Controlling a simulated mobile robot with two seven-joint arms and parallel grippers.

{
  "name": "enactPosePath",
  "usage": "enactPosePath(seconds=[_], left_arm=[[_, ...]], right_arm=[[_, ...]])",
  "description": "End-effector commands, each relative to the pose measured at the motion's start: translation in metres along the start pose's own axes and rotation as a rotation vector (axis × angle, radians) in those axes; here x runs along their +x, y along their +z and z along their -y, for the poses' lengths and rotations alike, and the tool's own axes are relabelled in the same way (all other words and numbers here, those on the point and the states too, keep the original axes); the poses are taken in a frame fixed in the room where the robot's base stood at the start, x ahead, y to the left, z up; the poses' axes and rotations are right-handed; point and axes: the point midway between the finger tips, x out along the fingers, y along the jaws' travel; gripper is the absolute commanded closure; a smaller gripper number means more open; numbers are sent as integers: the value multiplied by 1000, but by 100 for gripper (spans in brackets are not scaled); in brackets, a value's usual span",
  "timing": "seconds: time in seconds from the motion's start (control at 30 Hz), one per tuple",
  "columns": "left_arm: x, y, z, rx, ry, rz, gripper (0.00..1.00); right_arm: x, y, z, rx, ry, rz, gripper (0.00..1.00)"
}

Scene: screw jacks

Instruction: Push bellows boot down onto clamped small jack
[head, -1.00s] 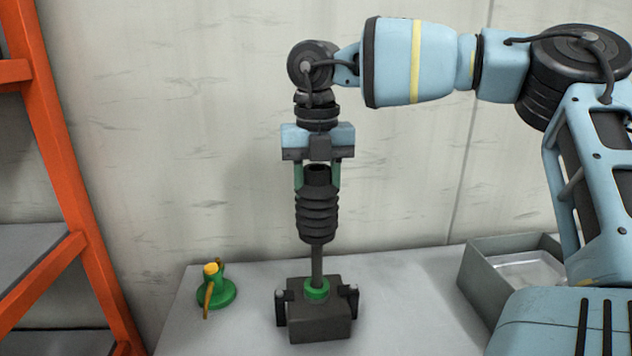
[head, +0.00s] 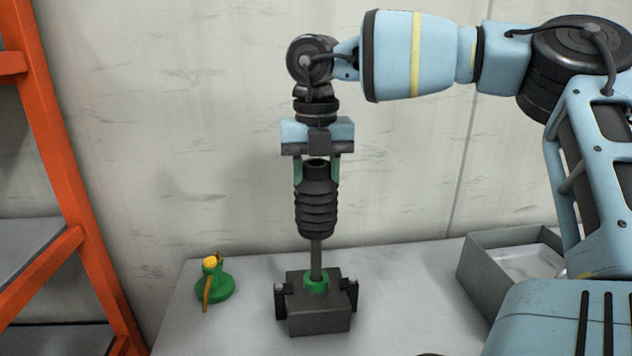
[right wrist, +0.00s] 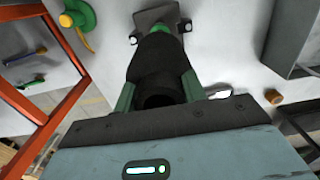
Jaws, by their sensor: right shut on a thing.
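The black ribbed bellows boot (head: 316,208) is upright on the shaft of the small jack (head: 316,258), with bare shaft showing below it. My right gripper (head: 317,172) is shut on the boot's upper part, its green fingers on either side; the boot also shows in the right wrist view (right wrist: 160,65). The small jack's green collar (head: 316,282) sits in the dark clamp block (head: 319,316) on the table, and the jack's lower part is hidden in the block. My left gripper is not in view.
A green jack with a yellow top (head: 214,284) stands on the table left of the clamp. A grey open box (head: 487,284) is at the right. An orange shelf frame (head: 62,170) is at the left. A wall is behind.

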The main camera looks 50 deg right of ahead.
Motion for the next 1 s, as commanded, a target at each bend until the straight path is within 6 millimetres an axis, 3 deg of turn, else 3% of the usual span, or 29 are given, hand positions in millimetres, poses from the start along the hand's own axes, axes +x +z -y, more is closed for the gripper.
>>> enactPosePath(seconds=[1.0], left_arm=[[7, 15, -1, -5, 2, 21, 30]], right_arm=[[21, 0, 0, 0, -1, 0, 84]])
